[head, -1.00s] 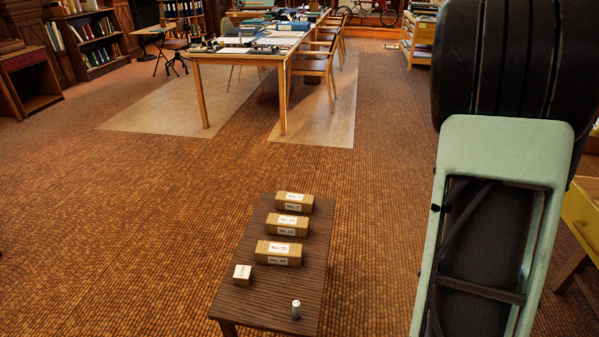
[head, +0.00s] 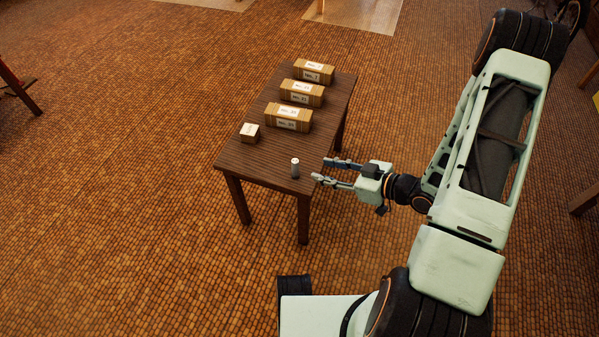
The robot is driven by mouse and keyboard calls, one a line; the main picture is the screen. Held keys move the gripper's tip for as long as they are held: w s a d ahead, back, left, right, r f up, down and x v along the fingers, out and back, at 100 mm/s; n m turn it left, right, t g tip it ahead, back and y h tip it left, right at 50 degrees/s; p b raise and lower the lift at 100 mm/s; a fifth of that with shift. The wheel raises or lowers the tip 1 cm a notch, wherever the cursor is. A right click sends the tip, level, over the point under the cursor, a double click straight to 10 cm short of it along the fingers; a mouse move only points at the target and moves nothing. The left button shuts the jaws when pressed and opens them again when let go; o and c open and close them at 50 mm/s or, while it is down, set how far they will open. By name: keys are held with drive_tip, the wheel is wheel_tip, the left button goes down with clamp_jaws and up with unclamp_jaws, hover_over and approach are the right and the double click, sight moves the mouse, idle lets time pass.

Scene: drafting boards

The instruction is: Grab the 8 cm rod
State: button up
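A small silvery-grey rod (head: 295,168) with a pale top stands upright near the front right corner of the small dark wooden table (head: 262,172). My gripper (head: 320,170) is open, its two fingers pointing left toward the rod. The fingertips are a short way to the right of the rod, around the table's right edge. Nothing shows between the fingers, and the gripper appears apart from the rod. The rod's length cannot be read from this view.
A small labelled cube (head: 249,133) stands at the table's left edge. Three labelled brown boxes stand in a row behind: a near one (head: 287,119), a middle one (head: 302,95) and a far one (head: 314,72). Open carpet surrounds the table.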

sight(295, 163)
drive_tip(key=x, duration=0.1)
drive_tip(key=b+x, duration=0.1)
drive_tip(key=x, duration=0.1)
drive_tip(key=s+x, duration=0.1)
drive_tip(key=x, duration=0.1)
drive_tip(key=shift+a+r, duration=0.1)
drive_tip(key=shift+a, duration=0.2)
drive_tip(key=shift+w+r+b+x, duration=0.15)
drive_tip(key=shift+b+x, duration=0.4)
drive_tip(key=shift+x, duration=0.95)
drive_tip(key=shift+w+r+b+x, duration=0.15)
drive_tip(key=shift+b+x, duration=0.4)
drive_tip(key=shift+x, duration=0.95)
drive_tip(key=shift+c, duration=0.4)
clamp_jaws()
